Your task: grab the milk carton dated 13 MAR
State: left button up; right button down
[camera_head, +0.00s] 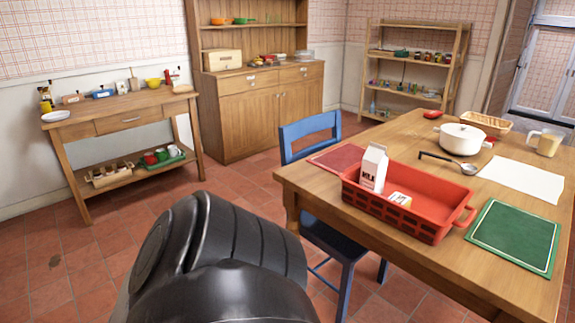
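A white milk carton (373,167) with a gabled top and the word MILK stands upright in the left part of a red crate (400,214). The crate sits on the wooden table at the right. No date can be read on the carton at this size. A second white item with a yellow patch (399,199) lies low in the crate, and I cannot tell what it is. A black link of my arm fills the bottom centre of the view. Neither gripper shows.
The wooden table (487,187) also bears a white pot (460,138), a ladle (467,167), a green mat (513,236), white paper (523,178), a basket (486,122) and a mug (549,142). A blue chair (310,136) stands at its left side. Tiled floor is clear at left.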

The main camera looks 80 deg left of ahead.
aim_at(376, 159)
jog(key=u, duration=1.35)
jog(key=k, duration=0.3)
jog(key=u, duration=1.8)
jog(key=i, duration=0.9)
jog(key=z, duration=0.4)
jog(key=i, duration=0.85)
jog(key=z, duration=0.75)
